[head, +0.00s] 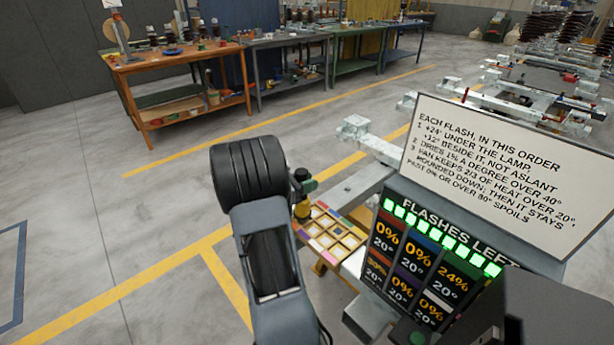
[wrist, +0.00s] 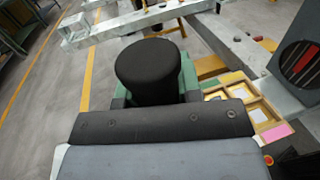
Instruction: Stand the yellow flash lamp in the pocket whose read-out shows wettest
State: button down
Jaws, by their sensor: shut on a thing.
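My gripper (head: 304,187) is shut on the yellow flash lamp (head: 302,210), which is upright with a black top. In the wrist view the lamp's black top (wrist: 150,68) sits between green fingers. The lamp is over or beside the far left part of the pocket tray (head: 347,262); I cannot tell whether its base touches. The tray has light square pockets and coloured edge tiles. The read-out panel (head: 428,262) shows two rows of three: top 0%, 0%, 24%; bottom a blurred figure, perhaps 80% or 30%, then 0%, 0%. Each reads 20°.
A white rule board (head: 490,165) stands behind the panel, where several green lights glow under "FLASHES LEFT". Metal frame beams (head: 365,185) lie close behind the tray. Workbenches (head: 180,80) stand far back. The floor at left is clear.

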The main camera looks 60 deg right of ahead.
dwell(0.3)
jog(key=c, duration=1.2)
grip_release()
jog(key=shift+f, duration=0.1)
jog(key=shift+c, duration=0.2)
jog(key=o, duration=0.5)
jog(key=shift+c, duration=0.2)
